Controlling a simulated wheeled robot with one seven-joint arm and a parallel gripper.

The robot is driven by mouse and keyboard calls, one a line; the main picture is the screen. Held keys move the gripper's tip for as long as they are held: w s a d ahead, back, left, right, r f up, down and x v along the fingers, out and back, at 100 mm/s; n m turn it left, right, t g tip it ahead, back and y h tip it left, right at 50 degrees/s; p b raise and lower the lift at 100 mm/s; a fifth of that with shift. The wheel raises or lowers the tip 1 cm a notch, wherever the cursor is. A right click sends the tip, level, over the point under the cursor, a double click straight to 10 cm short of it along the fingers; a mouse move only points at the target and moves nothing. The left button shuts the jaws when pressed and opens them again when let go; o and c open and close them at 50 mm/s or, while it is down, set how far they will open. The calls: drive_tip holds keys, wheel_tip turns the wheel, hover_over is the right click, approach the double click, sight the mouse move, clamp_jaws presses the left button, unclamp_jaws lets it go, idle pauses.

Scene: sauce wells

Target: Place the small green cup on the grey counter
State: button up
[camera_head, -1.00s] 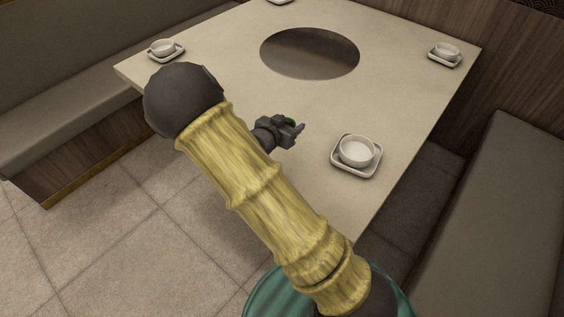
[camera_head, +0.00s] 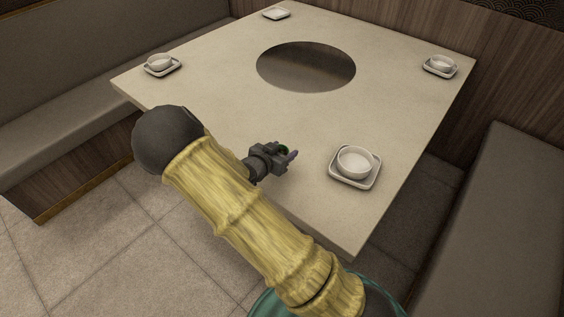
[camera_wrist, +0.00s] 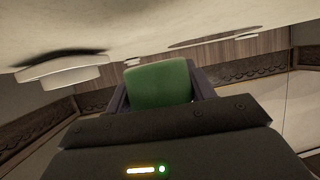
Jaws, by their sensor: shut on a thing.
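The small green cup (camera_wrist: 158,85) is between the two fingers of my gripper in the wrist view. In the head view only a bit of the green cup (camera_head: 283,149) shows, the rest hidden by the jaws. My gripper (camera_head: 287,156) is shut on it, above the near part of the pale table, left of the nearest white bowl. I cannot tell how high the cup is above the surface. No grey counter apart from this table can be made out.
A white bowl (camera_head: 355,161) sits on a square saucer (camera_head: 355,183) at the near right. Other white dishes stand at the left (camera_head: 160,63), right (camera_head: 440,64) and back (camera_head: 276,13). A round dark recess (camera_head: 306,67) is in the table (camera_head: 215,70). Grey benches flank it.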

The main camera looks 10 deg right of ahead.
drive_tip(key=shift+f, duration=2.25)
drive_tip(key=shift+f, duration=0.15)
drive_tip(key=o, duration=1)
drive_tip(key=shift+f+b, duration=0.1)
drive_tip(key=shift+b, duration=0.25)
drive_tip(key=p+v, duration=0.1)
drive_tip(key=v, duration=1.6)
drive_tip(key=shift+s+a, duration=0.2)
drive_tip(key=shift+s, duration=0.05)
